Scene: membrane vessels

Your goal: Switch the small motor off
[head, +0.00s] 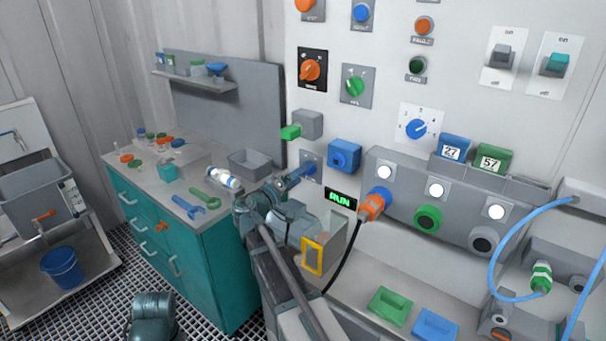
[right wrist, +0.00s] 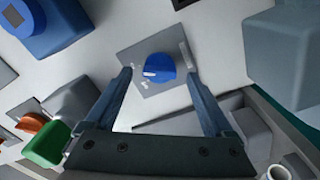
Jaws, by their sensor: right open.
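A blue rotary knob with a white mark sits on a grey wall plate in the right wrist view (right wrist: 158,67). Its white mark lies toward the left of that picture. In the head view the grey plate (head: 312,160) is partly hidden by my right gripper (head: 304,170). The gripper is open, its two blue-grey fingers on either side of the knob. A lit green RUN display (head: 340,197) is on the wall below the plate. I cannot make out the small motor clearly. My left gripper is not seen.
A blue wall box (head: 344,155) and a grey box with a green block (head: 290,132) are close to the gripper. An orange plug (head: 372,206) with a black cable is below right. A teal cabinet (head: 190,260) with tools on top stands left.

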